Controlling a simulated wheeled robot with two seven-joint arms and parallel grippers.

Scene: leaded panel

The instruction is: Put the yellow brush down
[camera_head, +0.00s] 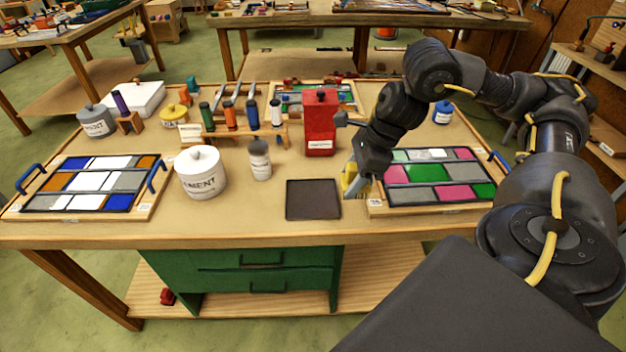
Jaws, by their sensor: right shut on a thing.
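My right gripper (356,184) reaches in from the right and is low over the table, between a dark square mat (313,200) and the right-hand leaded panel (438,177). It is shut on the yellow brush (348,178), of which a short yellow part shows at the jaws. I cannot tell whether the brush touches the table. My left gripper is not in view.
A red box (320,125) stands behind the mat. A white cement pot (200,172) and a small grey jar (260,160) stand to its left. A rack of coloured-handled tools (225,137) is farther back. Another panel (94,183) lies at the left.

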